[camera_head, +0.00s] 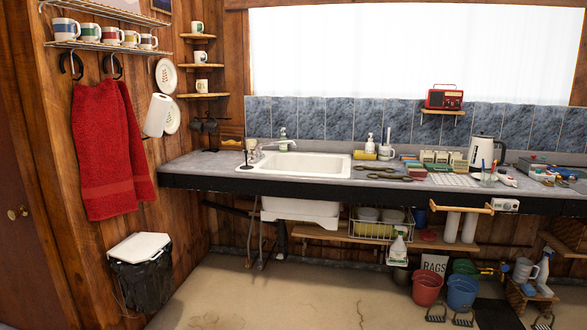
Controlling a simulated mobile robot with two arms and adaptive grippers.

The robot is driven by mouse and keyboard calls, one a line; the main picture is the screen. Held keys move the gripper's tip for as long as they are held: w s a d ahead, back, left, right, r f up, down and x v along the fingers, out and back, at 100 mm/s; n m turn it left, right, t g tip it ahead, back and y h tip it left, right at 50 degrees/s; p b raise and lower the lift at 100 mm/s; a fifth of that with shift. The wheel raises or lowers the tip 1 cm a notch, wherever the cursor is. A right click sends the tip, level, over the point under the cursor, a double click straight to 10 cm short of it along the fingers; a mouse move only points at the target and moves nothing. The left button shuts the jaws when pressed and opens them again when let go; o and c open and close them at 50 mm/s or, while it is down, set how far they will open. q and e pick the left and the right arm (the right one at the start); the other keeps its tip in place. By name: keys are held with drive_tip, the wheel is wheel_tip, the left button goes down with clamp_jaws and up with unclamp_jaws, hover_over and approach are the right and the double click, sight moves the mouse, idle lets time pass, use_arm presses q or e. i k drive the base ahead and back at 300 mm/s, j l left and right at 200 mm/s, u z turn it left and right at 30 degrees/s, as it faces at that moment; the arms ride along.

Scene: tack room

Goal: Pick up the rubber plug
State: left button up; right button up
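A small dark thing (245,166) with a flat base and a thin upright part sits at the left edge of the white sink (322,165). It may be the rubber plug, but it is too small to tell. The inside bottom of the sink is mostly hidden by its front rim. Neither of my grippers is in view.
The counter (195,168) runs along the tiled wall below the window. A faucet (268,149) stands behind the sink's left part. Dark metal tools (375,173), a kettle (484,152) and several small items crowd the right.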

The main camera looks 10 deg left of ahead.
sight(247, 167)
drive_tip(key=i+j+z, duration=0.15)
drive_tip(key=i+j, duration=0.25)
drive_tip(key=i+j+z, duration=0.1)
drive_tip(key=i+j, duration=0.3)
drive_tip(key=j, duration=0.15)
drive_tip(key=i+j+z, duration=0.15)
drive_tip(key=i+j, duration=0.2)
drive_tip(key=j, duration=0.15)
